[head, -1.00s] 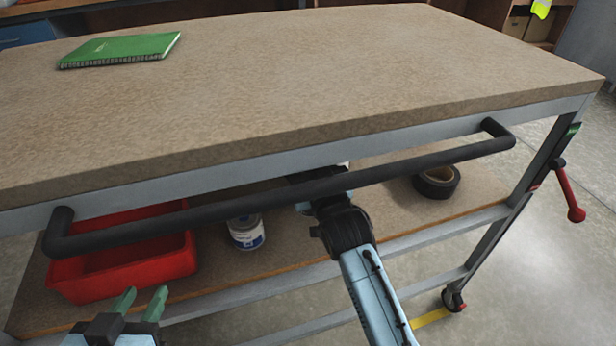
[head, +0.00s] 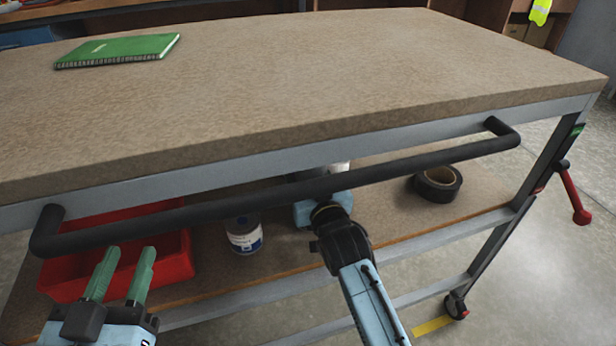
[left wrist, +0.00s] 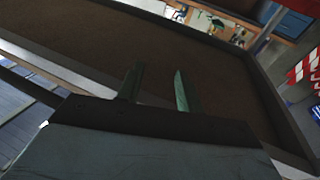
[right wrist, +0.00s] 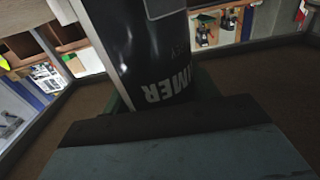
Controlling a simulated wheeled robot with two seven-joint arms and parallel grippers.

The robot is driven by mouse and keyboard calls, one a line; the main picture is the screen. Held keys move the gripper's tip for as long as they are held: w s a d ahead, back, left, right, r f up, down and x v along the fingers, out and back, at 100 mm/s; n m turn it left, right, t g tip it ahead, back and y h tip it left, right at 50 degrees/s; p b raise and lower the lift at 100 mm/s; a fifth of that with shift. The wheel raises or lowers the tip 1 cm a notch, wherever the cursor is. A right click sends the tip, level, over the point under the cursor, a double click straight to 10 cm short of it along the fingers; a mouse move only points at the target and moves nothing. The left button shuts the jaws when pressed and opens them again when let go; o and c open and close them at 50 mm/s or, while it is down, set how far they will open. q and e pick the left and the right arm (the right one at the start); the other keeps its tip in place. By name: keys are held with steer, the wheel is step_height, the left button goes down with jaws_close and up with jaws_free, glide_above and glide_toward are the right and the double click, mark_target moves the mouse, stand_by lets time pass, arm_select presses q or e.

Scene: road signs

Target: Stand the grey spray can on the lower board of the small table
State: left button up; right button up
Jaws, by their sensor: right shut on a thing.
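The small table has a brown top and a lower board (head: 390,220) under it. My right arm reaches under the tabletop, past the black handle bar (head: 300,190). In the right wrist view, the spray can (right wrist: 150,50), with a dark label with white letters, is between the fingers of my right gripper, which is shut on it. In the head view only a pale grey bit of the can (head: 337,167) shows behind the bar. Whether its base touches the board is hidden. My left gripper (head: 128,252) is open and empty in front of the red bin.
On the lower board stand a red bin (head: 165,262) at the left, a white-labelled tin (head: 244,236) left of my right gripper, and a black tape roll (head: 438,184) at the right. A green notebook (head: 117,50) lies on the tabletop. Bare board lies around the tape.

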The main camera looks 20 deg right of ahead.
steer(key=o, duration=1.2)
steer(key=shift+o, duration=0.3)
arm_select(q)
steer(key=s+a+f+g+y+p, duration=0.1)
steer(key=s+a+f+g+p, duration=0.1)
steer(key=f+g, duration=0.3)
steer(key=s+a+f+g+y+p, duration=0.2)
steer(key=s+f+g, duration=0.2)
steer(key=f, duration=0.4)
steer(key=shift+s+a+f+n+g+y, duration=0.3)
steer(key=shift+a+f+g, duration=0.1)
steer(key=shift+g, duration=0.4)
arm_select(e)
steer(key=s+d+f+g, duration=0.1)
steer(key=s+g, duration=0.2)
steer(key=s, duration=0.5)
steer(key=s+d+f+n+g, duration=0.1)
steer(key=s+f+g, duration=0.1)
steer(key=s, duration=0.7)
steer(key=s+d+f+n+g, duration=0.1)
steer(key=s+g, duration=0.3)
steer(key=s, duration=0.5)
steer(key=shift+d+f+g+y, duration=0.3)
steer(key=shift+f+g+y, duration=0.1)
steer(key=shift+f, duration=0.25)
